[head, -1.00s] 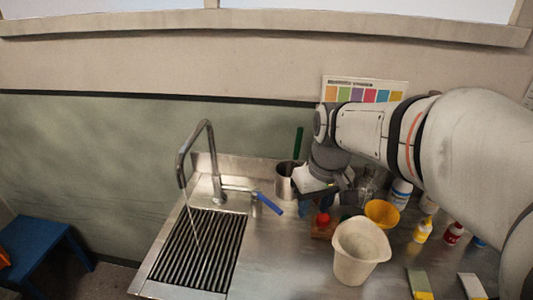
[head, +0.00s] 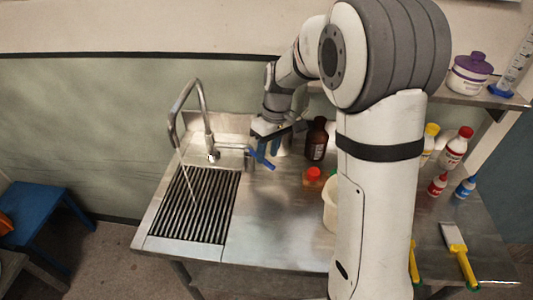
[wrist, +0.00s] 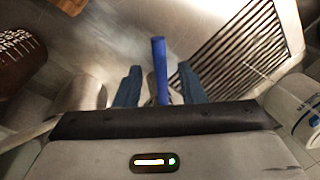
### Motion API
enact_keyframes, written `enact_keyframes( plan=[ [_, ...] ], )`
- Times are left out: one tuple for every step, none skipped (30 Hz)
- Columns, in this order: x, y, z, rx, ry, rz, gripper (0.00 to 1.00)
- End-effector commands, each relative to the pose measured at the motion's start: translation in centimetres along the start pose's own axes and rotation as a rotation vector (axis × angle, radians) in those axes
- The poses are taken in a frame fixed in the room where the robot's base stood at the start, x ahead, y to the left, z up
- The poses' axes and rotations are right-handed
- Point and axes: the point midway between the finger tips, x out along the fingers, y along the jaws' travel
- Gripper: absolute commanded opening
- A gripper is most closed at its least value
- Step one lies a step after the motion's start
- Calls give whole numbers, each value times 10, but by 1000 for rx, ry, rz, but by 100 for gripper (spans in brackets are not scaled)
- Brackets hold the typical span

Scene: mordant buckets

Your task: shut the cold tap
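The tap (head: 205,120) is a tall metal gooseneck at the back of the sink. A thin pale stream (head: 188,180) runs from its spout to the slatted drain. Its blue lever (head: 262,160) sticks out to the right of the tap. In the wrist view the blue lever (wrist: 160,65) stands between my two blue fingertips, with a gap on each side. My gripper (wrist: 159,82) is open around it and does not visibly touch it. In the head view my gripper (head: 264,145) is at the lever, partly hiding it.
The slatted drain (head: 195,205) lies below the spout. A brown bottle (head: 317,140) and a red-topped item (head: 312,174) stand right of the lever. A white bucket (head: 329,205) is mostly hidden by my arm. Small bottles and a brush (head: 456,250) are farther right. The front middle counter is bare.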

Motion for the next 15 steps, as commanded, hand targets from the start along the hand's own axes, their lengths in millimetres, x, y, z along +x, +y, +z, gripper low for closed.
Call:
enact_keyframes(
  plan=[
    [6,-1,1,0,-3,-2,36],
    [9,-1,0,0,-3,-2,36],
    [12,0,0,0,-2,-1,36],
    [13,0,0,0,-2,-1,36],
    [14,0,0,0,-1,-1,36],
    [16,0,0,0,-1,-1,36],
    [16,0,0,0,-1,0,36],
    [16,0,0,0,0,0,36],
    [17,0,0,0,0,0,36],
    [17,0,0,0,0,0,36],
    [17,0,0,0,0,0,36],
    [16,0,0,0,0,0,36],
    [16,0,0,0,0,0,36],
    [16,0,0,0,0,0,34],
    [16,0,0,0,0,0,31]
  ],
)
